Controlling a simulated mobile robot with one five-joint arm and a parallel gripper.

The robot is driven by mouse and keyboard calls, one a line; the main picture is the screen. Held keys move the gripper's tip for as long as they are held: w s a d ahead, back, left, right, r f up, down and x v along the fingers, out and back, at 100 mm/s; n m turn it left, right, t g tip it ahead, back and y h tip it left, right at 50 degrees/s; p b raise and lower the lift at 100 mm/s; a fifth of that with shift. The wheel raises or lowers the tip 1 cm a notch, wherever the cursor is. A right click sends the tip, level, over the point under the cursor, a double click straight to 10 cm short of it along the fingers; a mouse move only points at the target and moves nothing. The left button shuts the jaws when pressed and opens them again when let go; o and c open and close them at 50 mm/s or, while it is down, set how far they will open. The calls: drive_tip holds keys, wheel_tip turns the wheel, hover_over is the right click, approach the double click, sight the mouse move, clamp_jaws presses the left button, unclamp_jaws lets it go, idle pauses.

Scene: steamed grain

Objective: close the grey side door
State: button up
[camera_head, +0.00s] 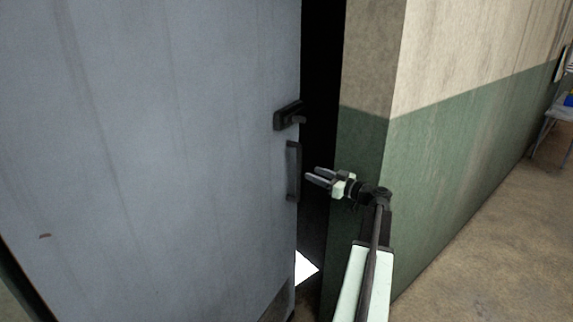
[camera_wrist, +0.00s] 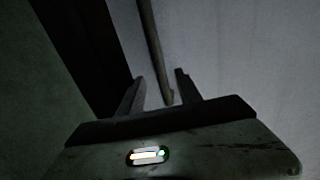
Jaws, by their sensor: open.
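The grey side door (camera_head: 150,150) fills the left half of the head view and stands ajar, with a dark gap (camera_head: 318,110) at its right edge. A dark lever handle (camera_head: 288,117) sits on the door near that edge, and a dark vertical pull handle (camera_head: 293,171) is below it. My gripper (camera_head: 310,177) is open, just right of the pull handle. In the wrist view, the door (camera_wrist: 240,60) is at the right and a bar (camera_wrist: 155,50), seemingly the pull handle, runs down towards the space between my open fingers (camera_wrist: 160,88). I cannot tell whether they touch it.
A green and cream wall (camera_head: 450,150) runs along the right of the gap, its corner close to my arm. Open floor (camera_head: 490,240) lies at the right. A table (camera_head: 555,115) stands at the far right edge. A bright patch (camera_head: 305,268) shows low in the gap.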

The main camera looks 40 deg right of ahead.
drive_tip(key=w, duration=0.8)
drive_tip(key=shift+a, duration=0.35)
clamp_jaws()
idle(1.0)
